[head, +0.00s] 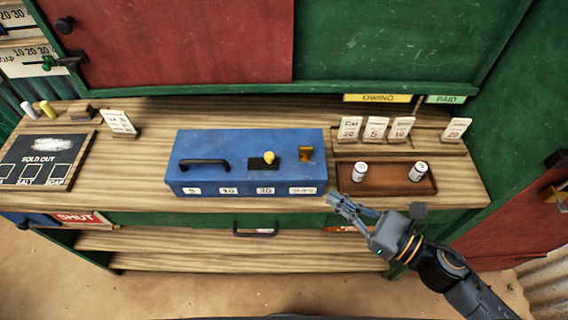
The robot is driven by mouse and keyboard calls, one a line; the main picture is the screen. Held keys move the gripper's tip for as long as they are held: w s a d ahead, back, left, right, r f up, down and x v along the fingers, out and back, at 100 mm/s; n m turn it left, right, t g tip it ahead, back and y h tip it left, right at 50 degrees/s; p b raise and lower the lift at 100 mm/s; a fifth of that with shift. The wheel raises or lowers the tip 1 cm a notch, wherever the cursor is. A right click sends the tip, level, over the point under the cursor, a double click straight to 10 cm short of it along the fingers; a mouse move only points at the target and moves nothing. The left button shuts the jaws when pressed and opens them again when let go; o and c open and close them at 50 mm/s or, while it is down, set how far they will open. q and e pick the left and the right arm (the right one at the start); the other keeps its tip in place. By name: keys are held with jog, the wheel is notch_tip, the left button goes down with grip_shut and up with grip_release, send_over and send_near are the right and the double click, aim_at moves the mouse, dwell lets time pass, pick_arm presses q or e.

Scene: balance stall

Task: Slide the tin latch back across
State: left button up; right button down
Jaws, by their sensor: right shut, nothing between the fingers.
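The blue tin (225,150) sits closed on the counter, with a black handle on the left of its lid. The latch (262,162), a dark plate with a yellow knob (270,156), lies on the lid right of the handle. A brass catch (306,153) stands to its right, with a gap of blue lid between them. My right gripper (334,200) is shut and empty, near the tin's front right corner and right of the latch. I cannot tell whether it touches the tin. My left gripper is not in view.
A brown tray (343,181) with two small white pots stands right of the tin. Number cards (376,127) stand behind it. A SOLD OUT board (38,178) lies at the left. The counter between board and tin is clear. A drawer handle (256,233) is below.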

aim_at(269, 174)
jog(key=p+x, duration=0.6)
jog(key=x, duration=0.7)
jog(key=shift+w+r, duration=0.1)
jog(key=shift+w, duration=0.1)
jog(key=shift+w+a, duration=0.2)
jog(key=shift+a, duration=0.15)
jog(key=a, duration=0.3)
jog(key=shift+a, duration=0.15)
jog(key=shift+s, duration=0.1)
